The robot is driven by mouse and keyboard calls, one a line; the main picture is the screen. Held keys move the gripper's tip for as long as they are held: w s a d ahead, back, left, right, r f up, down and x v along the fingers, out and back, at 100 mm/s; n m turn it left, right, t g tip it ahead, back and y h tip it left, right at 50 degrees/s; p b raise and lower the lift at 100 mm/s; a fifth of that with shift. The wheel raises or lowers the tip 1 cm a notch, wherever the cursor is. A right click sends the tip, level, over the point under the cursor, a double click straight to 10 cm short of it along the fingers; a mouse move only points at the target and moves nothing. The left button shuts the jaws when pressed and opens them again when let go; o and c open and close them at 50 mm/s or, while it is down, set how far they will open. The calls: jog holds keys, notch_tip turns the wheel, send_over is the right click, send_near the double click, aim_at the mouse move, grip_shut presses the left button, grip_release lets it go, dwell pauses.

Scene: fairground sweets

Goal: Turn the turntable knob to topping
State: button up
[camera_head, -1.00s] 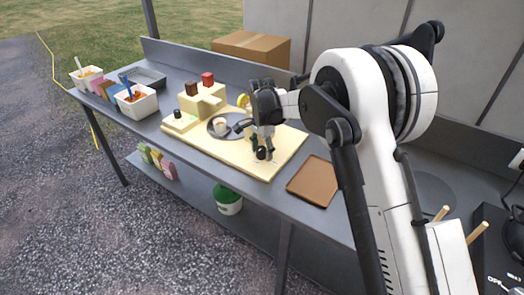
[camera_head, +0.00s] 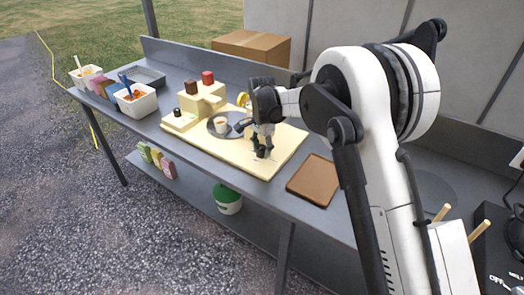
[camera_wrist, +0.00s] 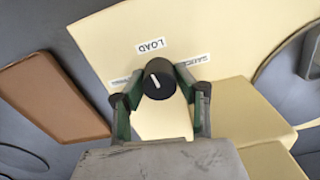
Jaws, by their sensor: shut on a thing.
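The black turntable knob (camera_wrist: 160,81) sits on the cream board in the wrist view. Its white pointer line is tilted slightly left of the LOAD label (camera_wrist: 151,45). The SAUCE label (camera_wrist: 192,61) is to the right; a third label (camera_wrist: 124,80) at the left is partly hidden and hard to read. My gripper (camera_wrist: 160,93) is shut on the knob, one finger on each side. In the head view my gripper (camera_head: 262,152) reaches down at the board's front, hiding the knob. The grey turntable (camera_head: 214,132) carries a small cup (camera_head: 222,126).
The cream board (camera_head: 245,163) lies on the grey counter, with a stepped cream block (camera_head: 204,101) behind it. A brown tray (camera_head: 314,180) lies right of the board. White tubs (camera_head: 137,104) stand at the left, and a cardboard box (camera_head: 250,46) is behind.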

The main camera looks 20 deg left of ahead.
aim_at(261, 146)
jog(key=n+b, duration=0.2)
jog(key=n, duration=0.2)
jog(key=shift+f+b, duration=0.1)
jog(key=shift+b, duration=0.2)
jog(key=n+b, duration=0.2)
jog(key=n, duration=0.2)
jog(key=shift+a+n, duration=0.15)
jog(key=shift+n, duration=0.15)
jog(key=n+b, duration=0.1)
jog(key=n, duration=0.3)
jog(key=shift+n+b, duration=0.55)
jog(key=shift+n, duration=1.55)
jog(key=o, duration=1.1)
jog(key=shift+r, duration=0.25)
notch_tip(261, 146, up, 12)
jog(key=shift+s+f, duration=0.1)
